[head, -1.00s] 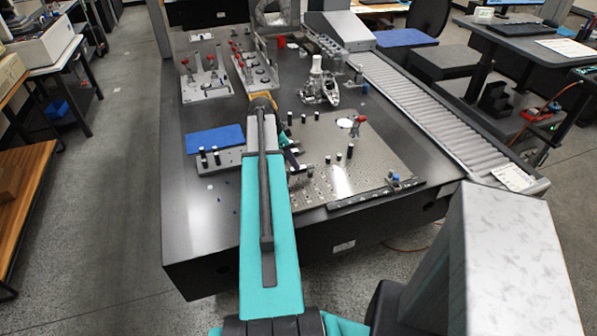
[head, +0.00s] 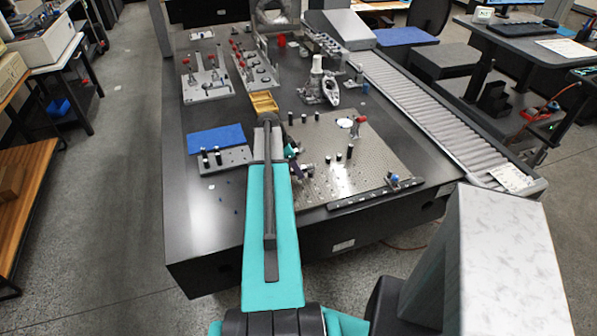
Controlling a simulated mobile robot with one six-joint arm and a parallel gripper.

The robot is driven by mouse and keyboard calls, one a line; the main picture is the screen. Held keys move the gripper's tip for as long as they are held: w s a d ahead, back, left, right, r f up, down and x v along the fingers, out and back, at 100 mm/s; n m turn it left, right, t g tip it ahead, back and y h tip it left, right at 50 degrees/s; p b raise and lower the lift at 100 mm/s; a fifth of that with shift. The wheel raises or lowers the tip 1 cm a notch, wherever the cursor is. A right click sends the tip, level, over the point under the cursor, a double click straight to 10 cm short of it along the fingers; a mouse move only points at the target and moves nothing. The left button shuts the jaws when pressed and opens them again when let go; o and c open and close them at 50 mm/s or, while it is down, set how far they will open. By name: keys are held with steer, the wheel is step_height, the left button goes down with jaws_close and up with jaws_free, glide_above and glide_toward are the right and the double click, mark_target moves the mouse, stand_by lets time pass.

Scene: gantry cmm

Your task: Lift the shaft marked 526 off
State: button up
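I cannot read the marking 526 on anything, so I cannot tell which part is that shaft. Several short dark-topped posts stand upright on the perforated metal plate (head: 372,165) in the middle of the black table. Two similar dark-topped posts (head: 205,157) stand on a small grey block (head: 238,157) at the left. My arm reaches over the table's front edge. My gripper (head: 297,166) is mostly hidden behind my arm, low near the left side of the perforated plate. Its fingers and anything between them cannot be made out.
A yellow tray (head: 264,103) lies behind my arm and a blue mat (head: 216,139) lies left of it. Fixtures with red knobs (head: 204,83) and a white-and-metal part (head: 316,67) stand farther back. A roller conveyor (head: 430,115) runs along the right.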

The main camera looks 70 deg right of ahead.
mark_target(301, 167)
steer(key=shift+c, duration=0.4)
jaws_close()
steer(key=shift+r, duration=0.15)
steer(key=shift+r+b, duration=0.8)
steer(key=shift+r, duration=0.55)
steer(key=shift+s+a+r, duration=0.15)
steer(key=shift+r, duration=0.15)
steer(key=s+a+r+b, duration=0.1)
steer(key=s+a+b, duration=0.7)
steer(key=s+a, duration=0.2)
steer(key=shift+a+r+b, duration=0.15)
steer(key=shift+a+b, duration=0.25)
steer(key=shift+a, duration=0.35)
